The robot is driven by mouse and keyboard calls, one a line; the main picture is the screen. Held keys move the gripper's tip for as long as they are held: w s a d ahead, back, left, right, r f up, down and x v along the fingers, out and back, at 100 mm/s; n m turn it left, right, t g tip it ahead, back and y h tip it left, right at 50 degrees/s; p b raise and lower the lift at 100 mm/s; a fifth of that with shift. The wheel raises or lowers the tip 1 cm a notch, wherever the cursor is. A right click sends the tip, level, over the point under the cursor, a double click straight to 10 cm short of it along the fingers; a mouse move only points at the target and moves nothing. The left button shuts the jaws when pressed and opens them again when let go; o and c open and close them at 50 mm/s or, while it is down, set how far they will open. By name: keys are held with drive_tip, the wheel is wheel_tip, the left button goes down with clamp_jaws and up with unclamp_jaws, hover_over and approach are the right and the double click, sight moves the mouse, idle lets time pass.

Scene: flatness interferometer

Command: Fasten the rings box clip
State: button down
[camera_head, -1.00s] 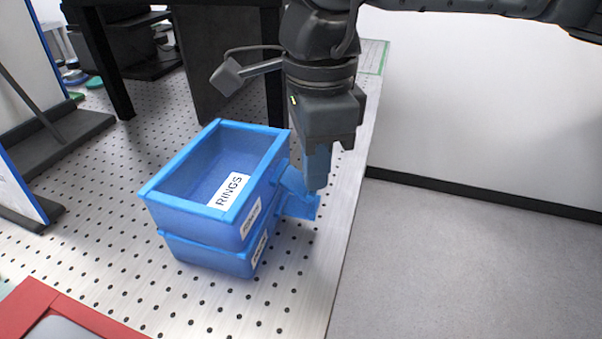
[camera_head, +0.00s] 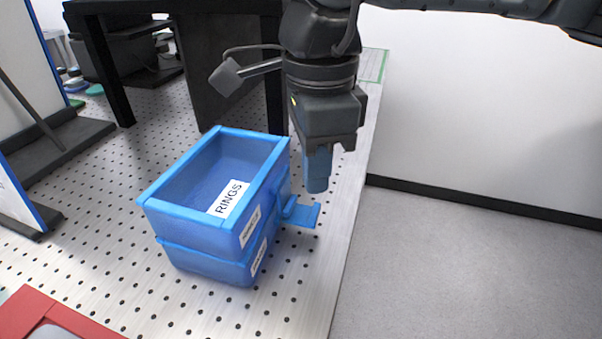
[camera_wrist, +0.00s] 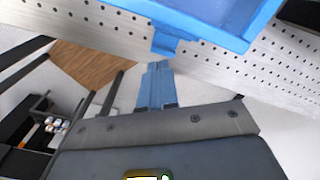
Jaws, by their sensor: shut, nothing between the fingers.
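The blue clip (camera_head: 302,213) sticks out from the right side of the stack, lying roughly flat and outward. My gripper (camera_head: 317,188) points down just above the clip, with its blue fingers together and empty. In the wrist view the clip (camera_wrist: 166,42) hangs from the box edge (camera_wrist: 225,25), just beyond my fingertips (camera_wrist: 157,68). Whether the fingers touch the clip I cannot tell.
The perforated table (camera_head: 130,280) ends close to the right of the clip, with grey floor beyond. A red-framed object (camera_head: 45,315) is at the front left. Dark table legs (camera_head: 110,75) stand behind. A dark stand (camera_head: 60,150) is at the left.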

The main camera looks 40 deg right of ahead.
wheel_tip(320, 180, up, 6)
drive_tip(key=p, duration=0.2)
drive_tip(key=shift+r, duration=0.25)
idle(0.3)
idle(0.5)
